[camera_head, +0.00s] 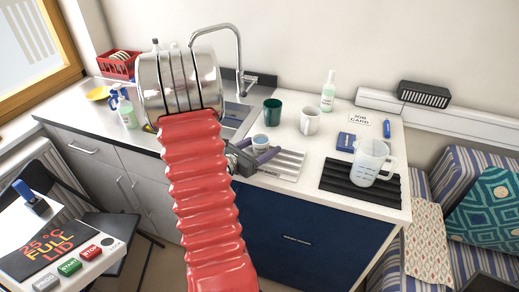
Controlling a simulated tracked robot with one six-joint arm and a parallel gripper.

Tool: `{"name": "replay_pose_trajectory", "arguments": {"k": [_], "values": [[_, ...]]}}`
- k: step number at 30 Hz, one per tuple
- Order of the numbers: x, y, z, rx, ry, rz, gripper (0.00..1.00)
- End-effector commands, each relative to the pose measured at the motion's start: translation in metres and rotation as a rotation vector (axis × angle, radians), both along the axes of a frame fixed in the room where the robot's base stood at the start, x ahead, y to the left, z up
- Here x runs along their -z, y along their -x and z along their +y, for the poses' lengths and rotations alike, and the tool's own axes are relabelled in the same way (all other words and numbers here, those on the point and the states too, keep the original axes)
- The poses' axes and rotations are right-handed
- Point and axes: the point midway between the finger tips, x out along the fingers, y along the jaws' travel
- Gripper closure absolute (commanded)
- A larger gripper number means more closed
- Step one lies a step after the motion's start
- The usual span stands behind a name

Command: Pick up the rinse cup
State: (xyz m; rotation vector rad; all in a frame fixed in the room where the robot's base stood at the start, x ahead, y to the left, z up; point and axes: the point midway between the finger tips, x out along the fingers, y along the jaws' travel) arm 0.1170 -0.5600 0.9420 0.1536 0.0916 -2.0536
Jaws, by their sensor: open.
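A small pale cup (260,142), bluish inside, stands upright on the white counter (330,196) beside the sink; it carries no readable label, but it looks like the rinse cup. My gripper (263,148) is open at the cup, one purple-grey finger on its near side and the other towards its left. I cannot tell whether the fingers touch the cup. The lower part of the cup is partly hidden by the near finger. My red ribbed arm sleeve covers part of the counter and sink.
A dark green cup (272,112) and a white mug (311,121) stand just behind. A clear measuring jug (370,162) stands on a black ribbed mat (340,181) at the right. A bottle (328,94) and the tap (238,50) rise at the back.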

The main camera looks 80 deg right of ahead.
Motion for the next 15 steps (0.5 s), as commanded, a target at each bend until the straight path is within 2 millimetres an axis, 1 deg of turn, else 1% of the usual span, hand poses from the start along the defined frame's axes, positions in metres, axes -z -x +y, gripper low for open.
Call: {"name": "replay_pose_trajectory", "arguments": {"k": [3,6,15], "values": [[0.003,0.008,-0.013,0.002,-0.001,0.000,0.37],[0.004,0.011,-0.020,0.000,-0.001,0.000,0.37],[0.004,0.011,-0.021,-0.001,-0.001,0.000,0.37]]}}
